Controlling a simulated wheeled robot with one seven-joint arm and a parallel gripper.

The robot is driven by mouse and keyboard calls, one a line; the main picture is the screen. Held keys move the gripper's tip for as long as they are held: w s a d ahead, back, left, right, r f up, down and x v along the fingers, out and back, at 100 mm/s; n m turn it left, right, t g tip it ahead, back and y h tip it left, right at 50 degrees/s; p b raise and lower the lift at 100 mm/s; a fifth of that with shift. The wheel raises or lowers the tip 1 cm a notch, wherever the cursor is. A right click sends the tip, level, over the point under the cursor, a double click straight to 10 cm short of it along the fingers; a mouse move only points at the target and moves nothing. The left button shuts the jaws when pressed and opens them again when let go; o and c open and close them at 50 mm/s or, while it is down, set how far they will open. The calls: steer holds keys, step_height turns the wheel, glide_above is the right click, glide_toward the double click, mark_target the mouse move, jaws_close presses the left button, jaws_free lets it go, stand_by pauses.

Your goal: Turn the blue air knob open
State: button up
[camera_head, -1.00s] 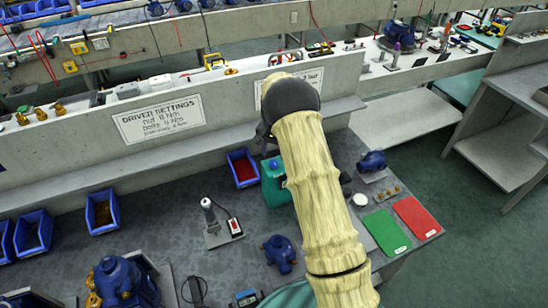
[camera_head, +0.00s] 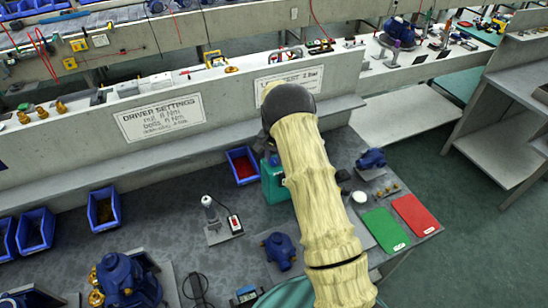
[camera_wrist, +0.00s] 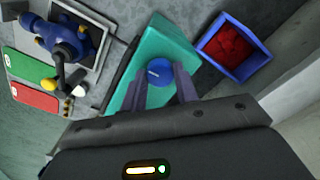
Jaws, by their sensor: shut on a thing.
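The blue air knob (camera_wrist: 158,71) is a round blue knob with a pale line across its face. It sits on a teal box (camera_wrist: 163,48) in the wrist view. My gripper (camera_wrist: 161,84) has one dark finger on each side of the knob and is shut on it. In the head view the teal box (camera_head: 274,187) stands on the bench, partly behind my pale arm. My gripper is hidden there behind the arm.
A blue bin with red parts (camera_wrist: 233,50) stands close beside the box. A blue pump (camera_wrist: 60,36) on a plate, a green mat (camera_head: 385,229) and a red mat (camera_head: 415,215) lie on the other side. Another blue pump (camera_head: 279,250) stands nearer on the bench.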

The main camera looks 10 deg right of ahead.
steer(key=shift+n, duration=0.5)
steer(key=n+b, duration=0.2)
steer(key=n, duration=0.1)
steer(key=shift+n, duration=0.3)
steer(key=n+b, duration=0.1)
steer(key=n, duration=0.8)
steer(key=shift+b, duration=0.35)
steer(key=n, duration=0.4)
steer(key=shift+w+r, duration=0.1)
steer(key=shift+n, duration=0.3)
steer(key=o, duration=1)
